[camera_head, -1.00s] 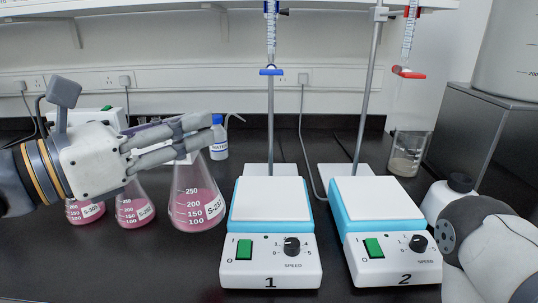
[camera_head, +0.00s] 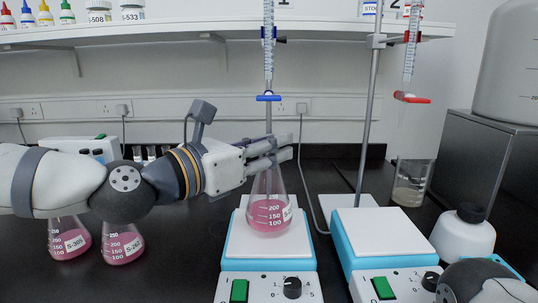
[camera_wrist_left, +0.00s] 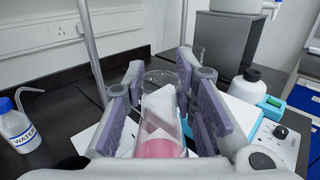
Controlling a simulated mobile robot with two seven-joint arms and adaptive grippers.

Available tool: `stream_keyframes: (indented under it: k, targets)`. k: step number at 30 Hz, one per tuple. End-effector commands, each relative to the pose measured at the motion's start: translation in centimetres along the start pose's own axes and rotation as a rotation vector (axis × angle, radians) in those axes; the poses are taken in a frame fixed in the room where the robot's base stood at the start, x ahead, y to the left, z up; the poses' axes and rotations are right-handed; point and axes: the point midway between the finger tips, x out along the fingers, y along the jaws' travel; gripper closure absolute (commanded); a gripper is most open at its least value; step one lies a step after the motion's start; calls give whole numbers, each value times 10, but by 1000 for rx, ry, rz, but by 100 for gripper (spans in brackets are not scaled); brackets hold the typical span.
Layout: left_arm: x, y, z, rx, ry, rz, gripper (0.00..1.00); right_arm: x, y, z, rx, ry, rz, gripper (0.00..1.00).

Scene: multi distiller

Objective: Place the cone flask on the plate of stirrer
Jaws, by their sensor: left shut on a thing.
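The cone flask (camera_head: 268,212) holds pink liquid and has a white label. It is upright over the white plate (camera_head: 248,249) of stirrer 1, under the blue-tapped burette. I cannot tell whether its base touches the plate. My left gripper (camera_head: 270,153) is shut on the flask's neck from the left. In the left wrist view the flask (camera_wrist_left: 160,148) sits between the two finger pads. Stirrer 2 (camera_head: 384,240) stands to the right with a bare plate. My right gripper is not in view; only part of my right arm shows at the lower right.
Two more pink flasks (camera_head: 122,242) stand at the left below my left arm. A beaker (camera_head: 411,182) and a white bottle (camera_head: 463,236) stand at the right. Burette stand rods (camera_head: 369,110) rise behind the stirrers. A water bottle (camera_wrist_left: 17,127) shows in the wrist view.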

Motion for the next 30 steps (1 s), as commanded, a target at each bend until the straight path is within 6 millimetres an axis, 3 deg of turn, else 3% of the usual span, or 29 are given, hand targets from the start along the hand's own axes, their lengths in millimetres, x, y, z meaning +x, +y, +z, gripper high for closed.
stream_keyframes:
  k: [3, 16, 17, 19, 30]
  targets:
    - [0, 0, -12, 1, 0, 1, 100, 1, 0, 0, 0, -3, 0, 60]
    - [0, 0, -19, -1, 0, 0, 100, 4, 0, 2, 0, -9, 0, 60]
    - [0, 0, -20, -1, 2, 0, 72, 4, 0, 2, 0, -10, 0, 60]
    - [0, 0, -19, 0, 1, 0, 57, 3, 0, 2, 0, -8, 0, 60]
    - [-2, 0, -12, 4, -3, 1, 55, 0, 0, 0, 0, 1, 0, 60]
